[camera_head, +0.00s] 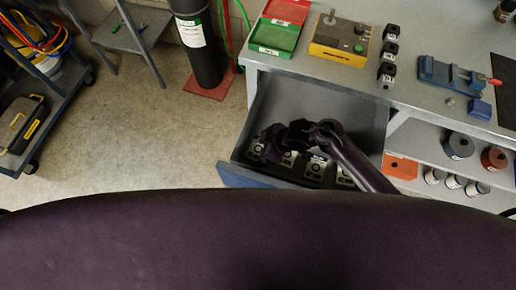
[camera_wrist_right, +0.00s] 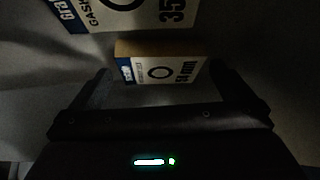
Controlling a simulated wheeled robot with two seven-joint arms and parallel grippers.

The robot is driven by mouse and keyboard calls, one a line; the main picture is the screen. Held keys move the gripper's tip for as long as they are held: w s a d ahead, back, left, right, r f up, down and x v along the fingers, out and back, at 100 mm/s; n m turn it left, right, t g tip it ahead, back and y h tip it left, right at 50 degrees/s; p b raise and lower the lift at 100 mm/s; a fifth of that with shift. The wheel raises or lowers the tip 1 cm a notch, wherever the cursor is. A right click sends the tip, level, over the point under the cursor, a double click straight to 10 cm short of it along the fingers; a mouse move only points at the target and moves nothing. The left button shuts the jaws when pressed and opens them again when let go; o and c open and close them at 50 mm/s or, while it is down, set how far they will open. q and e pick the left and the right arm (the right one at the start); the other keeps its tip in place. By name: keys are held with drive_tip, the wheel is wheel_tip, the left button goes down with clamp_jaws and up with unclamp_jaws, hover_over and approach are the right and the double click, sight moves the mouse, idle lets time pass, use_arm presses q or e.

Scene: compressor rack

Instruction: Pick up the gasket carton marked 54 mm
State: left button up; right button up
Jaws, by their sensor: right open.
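Several small gasket cartons lie in a row along the front of an open drawer (camera_head: 285,100). My right gripper (camera_head: 262,143) is down inside the drawer, over the leftmost carton (camera_head: 257,152). In the right wrist view the open right gripper (camera_wrist_right: 165,88) has a tan carton with a white ring-marked label (camera_wrist_right: 160,72) between and just beyond its fingers. The label's size print is sideways and dim; it looks like 54 mm, but I cannot be sure. A second carton (camera_wrist_right: 120,12) beyond it shows 35. My left gripper is out of view.
The drawer front (camera_head: 245,178) and side walls surround my right gripper. Above is a bench top (camera_head: 420,100) with red and green trays (camera_head: 277,30), a yellow control box (camera_head: 340,42) and a blue fixture (camera_head: 450,75). A shelf at right holds rolls (camera_head: 459,146) and an orange box (camera_head: 400,167).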

drive_tip(key=shift+a+f, duration=0.15)
drive_tip(key=shift+f, duration=0.1)
drive_tip(key=c, duration=0.9)
drive_tip(key=shift+c, duration=0.2)
drive_tip(key=shift+r, duration=0.15)
